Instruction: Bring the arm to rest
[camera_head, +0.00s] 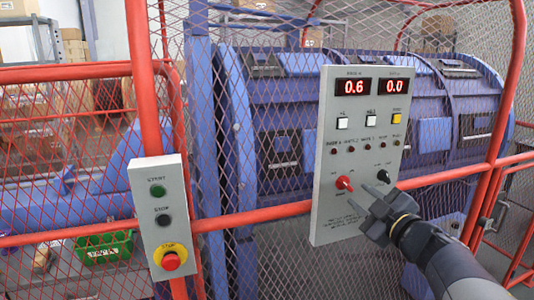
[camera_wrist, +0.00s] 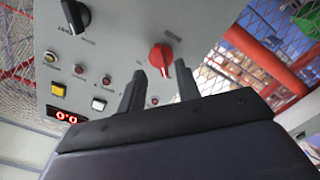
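My gripper (camera_head: 371,197) is in front of the lower part of the grey control panel (camera_head: 326,215). Its two fingers stand apart, with nothing between them. In the wrist view the gripper (camera_wrist: 161,88) points at the panel, and the red knob (camera_wrist: 160,57) shows just beyond and between the fingertips. The red knob (camera_head: 344,183) lies left of the fingers in the head view, and they look apart from it. The black knob (camera_head: 384,176) is just above the gripper; it also shows at the upper left in the wrist view (camera_wrist: 76,14). The panel displays read 0.6 and 0.0.
A red-framed mesh fence (camera_head: 262,217) runs across the view, with the blue strander (camera_head: 280,100) behind it. A smaller grey box (camera_head: 148,205) with green, black and red buttons hangs on a red post at left. A green crate (camera_head: 104,249) lies behind the mesh.

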